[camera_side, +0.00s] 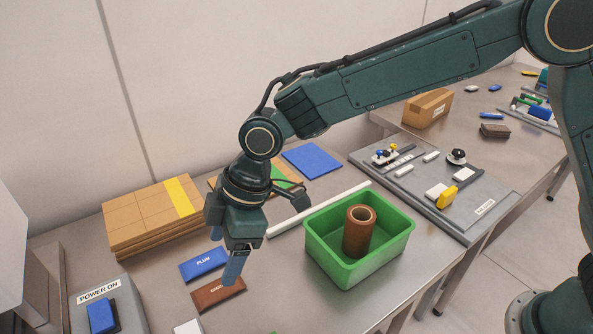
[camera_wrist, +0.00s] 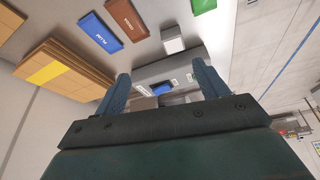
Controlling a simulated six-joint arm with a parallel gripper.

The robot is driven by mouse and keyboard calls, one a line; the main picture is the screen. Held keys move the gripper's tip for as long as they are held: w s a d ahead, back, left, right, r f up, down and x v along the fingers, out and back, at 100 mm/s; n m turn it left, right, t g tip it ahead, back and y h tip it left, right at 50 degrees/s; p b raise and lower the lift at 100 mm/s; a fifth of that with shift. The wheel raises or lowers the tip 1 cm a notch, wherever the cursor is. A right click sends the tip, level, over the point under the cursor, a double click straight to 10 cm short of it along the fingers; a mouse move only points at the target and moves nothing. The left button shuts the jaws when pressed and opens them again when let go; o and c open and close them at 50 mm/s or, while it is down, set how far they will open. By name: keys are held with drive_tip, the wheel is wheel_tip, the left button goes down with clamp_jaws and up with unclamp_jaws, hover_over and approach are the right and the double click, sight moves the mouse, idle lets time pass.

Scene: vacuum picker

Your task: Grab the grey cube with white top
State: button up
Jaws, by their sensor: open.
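The grey cube with white top (camera_wrist: 173,40) stands on the table in the wrist view, beyond my fingertips and between them and the brown card. In the side view only a white top (camera_side: 187,327), probably the cube's, shows at the bottom edge; the rest is cut off. My gripper (camera_side: 225,262) points down above the table near the blue and brown cards, apart from the cube. In the wrist view my gripper (camera_wrist: 163,76) has its two blue fingers spread wide, with nothing held between them.
A blue PLUM card (camera_side: 204,264) and a brown card (camera_side: 218,294) lie below my gripper. A green bin (camera_side: 393,238) holding a brown tube (camera_side: 359,236) stands right. Stacked boxes (camera_side: 143,220) stand left. A POWER ON switch panel (camera_side: 127,312) is at the front left.

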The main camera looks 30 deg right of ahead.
sight(189, 333)
drive_tip(key=s+a+f+n, duration=0.1)
drive_tip(key=a+f, duration=0.3)
drive_tip(key=a, duration=0.1)
drive_tip(key=shift+f+n+g, duration=0.3)
drive_tip(key=shift+s+f, duration=0.1)
drive_tip(key=shift+x, duration=4.2)
drive_tip(key=shift+a+f, duration=0.1)
drive_tip(key=shift+a, duration=0.05)
drive_tip(key=shift+x, duration=2.45)
drive_tip(key=shift+a, duration=0.1)
drive_tip(key=c, duration=1.1)
